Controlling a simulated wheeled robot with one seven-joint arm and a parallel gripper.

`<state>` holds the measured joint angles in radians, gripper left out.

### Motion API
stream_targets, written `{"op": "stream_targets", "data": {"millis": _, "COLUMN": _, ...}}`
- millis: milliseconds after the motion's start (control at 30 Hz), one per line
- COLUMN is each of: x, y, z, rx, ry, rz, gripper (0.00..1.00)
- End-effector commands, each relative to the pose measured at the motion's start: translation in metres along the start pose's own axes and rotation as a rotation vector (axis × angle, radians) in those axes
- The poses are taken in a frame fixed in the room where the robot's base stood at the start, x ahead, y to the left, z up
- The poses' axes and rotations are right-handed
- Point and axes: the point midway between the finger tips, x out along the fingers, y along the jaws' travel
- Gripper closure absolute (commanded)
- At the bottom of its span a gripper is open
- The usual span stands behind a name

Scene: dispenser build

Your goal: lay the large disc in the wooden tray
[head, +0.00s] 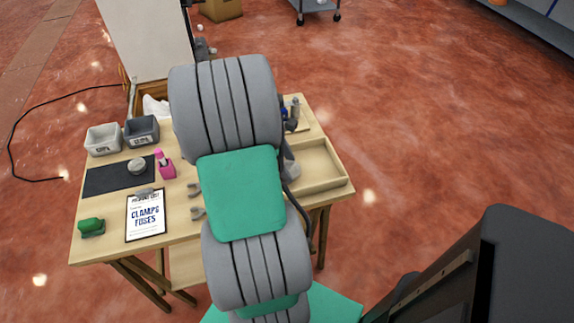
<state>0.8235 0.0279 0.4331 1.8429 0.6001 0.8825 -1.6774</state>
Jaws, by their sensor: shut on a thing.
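The wooden tray (318,168) sits at the right end of the wooden table, and the part of it that shows is bare. Its left part is hidden behind my arm. I cannot make out the large disc; it may be behind my arm. My arm fills the middle of the head view and reaches over the table.
On the table (185,228) are two bins (104,139), a dark mat (105,180) with a small grey round piece (137,166), a pink bottle (166,167), a clipboard (146,216) and a green item (92,226). A white panel (147,40) stands behind.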

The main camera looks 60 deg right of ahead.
Motion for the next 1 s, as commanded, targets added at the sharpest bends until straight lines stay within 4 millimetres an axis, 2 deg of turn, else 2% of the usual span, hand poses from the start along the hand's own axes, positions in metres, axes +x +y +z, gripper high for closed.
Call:
{"op": "stream_targets", "data": {"millis": 200, "x": 0.0, "y": 0.001, "z": 0.0, "rx": 0.001, "ry": 0.0, "rz": 0.002, "gripper": 1.0}}
{"op": "stream_targets", "data": {"millis": 233, "x": 0.001, "y": 0.0, "z": -0.001, "rx": 0.001, "ry": 0.0, "rz": 0.001, "gripper": 0.38}}
{"op": "stream_targets", "data": {"millis": 300, "x": 0.001, "y": 0.0, "z": -0.001, "rx": 0.001, "ry": 0.0, "rz": 0.001, "gripper": 0.32}}
{"op": "stream_targets", "data": {"millis": 500, "x": 0.001, "y": 0.0, "z": -0.001, "rx": 0.001, "ry": 0.0, "rz": 0.001, "gripper": 0.18}}
{"op": "stream_targets", "data": {"millis": 767, "x": -0.002, "y": 0.0, "z": 0.0, "rx": 0.002, "ry": 0.0, "rz": 0.001, "gripper": 0.18}}
{"op": "stream_targets", "data": {"millis": 867, "x": -0.016, "y": 0.001, "z": 0.001, "rx": 0.002, "ry": 0.0, "rz": 0.005, "gripper": 0.18}}
{"op": "stream_targets", "data": {"millis": 1000, "x": -0.051, "y": 0.002, "z": 0.001, "rx": 0.0, "ry": 0.002, "rz": 0.007, "gripper": 0.18}}
